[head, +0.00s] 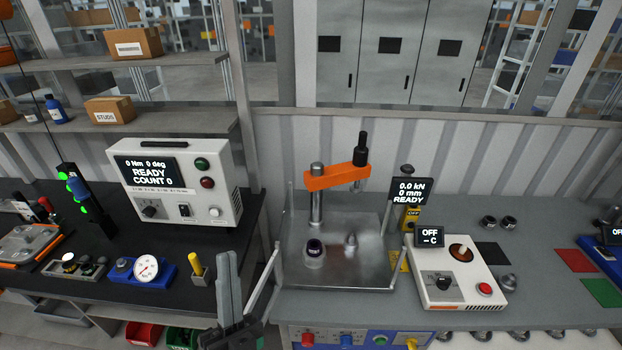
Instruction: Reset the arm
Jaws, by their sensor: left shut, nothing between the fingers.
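My left gripper (229,262) is at the bottom centre of the head view, pointing up in the picture. Its grey fingers are shut with nothing between them. It is in front of the gap between the black bench and the grey bench, apart from the objects there. An orange swing arm (334,178) sits level on a steel post (316,208) over a metal tray (350,277), with a black-topped spindle (362,150) at its right end. My right gripper is not in view.
A white controller reading READY, COUNT 0 (180,184) stands on the black bench (110,232). A blue-based dial gauge (146,269) and a yellow-handled tool (196,268) are left of my gripper. A white heater box (455,275) stands right of the tray. The grey bench (540,290) has free room.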

